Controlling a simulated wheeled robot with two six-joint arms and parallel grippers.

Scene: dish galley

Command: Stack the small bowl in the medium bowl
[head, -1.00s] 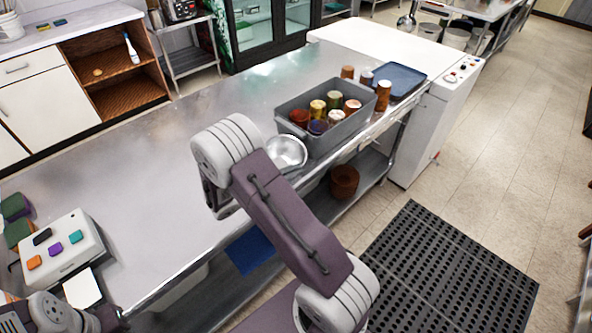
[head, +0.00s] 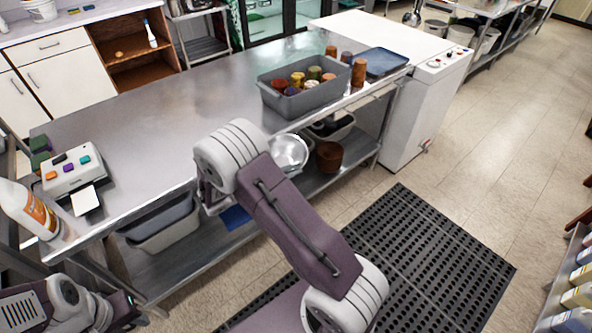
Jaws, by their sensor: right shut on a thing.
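A shiny metal bowl (head: 289,153) shows just right of my right arm, out past the near edge of the steel table. My right gripper (head: 272,152) is mostly hidden behind its own arm and is shut on this bowl. I cannot tell from its size whether it is the small or the medium bowl. No second metal bowl shows. My left arm shows at the lower left, but its gripper is not in view.
The steel table (head: 150,115) has a wide clear top. A grey bin (head: 290,104) of cups stands at its far right, near a blue tray (head: 381,62). A button box (head: 72,168) and a spray bottle (head: 28,208) are at the left. A black mat (head: 420,255) covers the floor.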

